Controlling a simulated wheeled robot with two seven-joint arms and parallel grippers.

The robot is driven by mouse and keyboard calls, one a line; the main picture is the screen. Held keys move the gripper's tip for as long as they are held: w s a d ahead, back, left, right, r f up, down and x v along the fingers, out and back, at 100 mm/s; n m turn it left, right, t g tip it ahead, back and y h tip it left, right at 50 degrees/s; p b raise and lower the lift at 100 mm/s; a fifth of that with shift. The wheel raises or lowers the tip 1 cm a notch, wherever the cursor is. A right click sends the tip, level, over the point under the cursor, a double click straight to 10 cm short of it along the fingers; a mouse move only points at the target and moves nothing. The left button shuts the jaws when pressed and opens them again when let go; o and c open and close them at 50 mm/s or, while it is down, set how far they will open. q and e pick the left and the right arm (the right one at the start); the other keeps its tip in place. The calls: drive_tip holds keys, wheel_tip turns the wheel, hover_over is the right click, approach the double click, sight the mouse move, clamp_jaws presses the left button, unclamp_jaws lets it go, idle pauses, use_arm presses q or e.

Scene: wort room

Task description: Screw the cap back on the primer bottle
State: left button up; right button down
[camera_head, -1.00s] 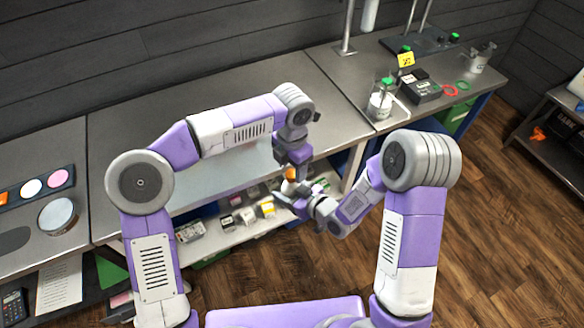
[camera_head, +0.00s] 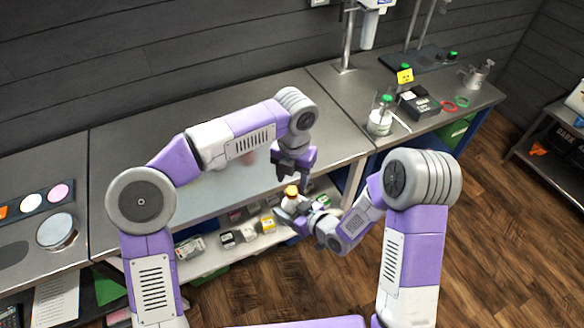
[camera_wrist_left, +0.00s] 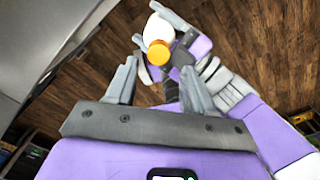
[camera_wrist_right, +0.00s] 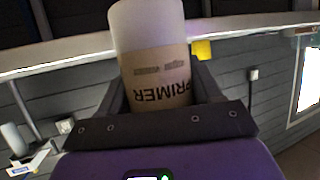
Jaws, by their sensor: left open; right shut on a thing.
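The primer bottle (camera_head: 290,201) is a pale bottle with a tan label, and the label shows in the right wrist view (camera_wrist_right: 157,75). My right gripper (camera_head: 296,212) is shut on its body and holds it in the air in front of the bench. An orange cap (camera_head: 291,189) sits on the bottle's top and also shows in the left wrist view (camera_wrist_left: 159,52). How tightly it is seated cannot be told. My left gripper (camera_head: 290,175) is open just above the cap. In the left wrist view its fingers (camera_wrist_left: 158,72) stand apart on either side of the cap.
The grey bench (camera_head: 230,110) runs behind my arms. A green-capped bottle (camera_head: 380,120) and a black box (camera_head: 417,103) stand on its right part. Small boxes (camera_head: 250,232) sit on a lower shelf. Wooden floor (camera_head: 500,230) is clear at the right.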

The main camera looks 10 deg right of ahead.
use_arm(q)
drive_tip(key=n, duration=0.6)
drive_tip(key=shift+r, duration=0.1)
drive_tip(key=n, duration=0.4)
drive_tip(key=shift+s, duration=0.1)
drive_tip(key=n, duration=0.4)
drive_tip(key=shift+r, duration=0.2)
drive_tip(key=n, duration=0.4)
drive_tip(key=shift+r, duration=0.2)
drive_tip(key=n, duration=0.4)
drive_tip(key=shift+r, duration=0.15)
drive_tip(key=n, duration=0.6)
drive_tip(key=shift+r, duration=0.35)
drive_tip(key=n, duration=0.4)
drive_tip(key=shift+r, duration=0.25)
drive_tip(key=n, duration=0.4)
drive_tip(key=shift+a+r+n, duration=0.1)
drive_tip(key=shift+r+n, duration=0.2)
drive_tip(key=shift+r, duration=0.05)
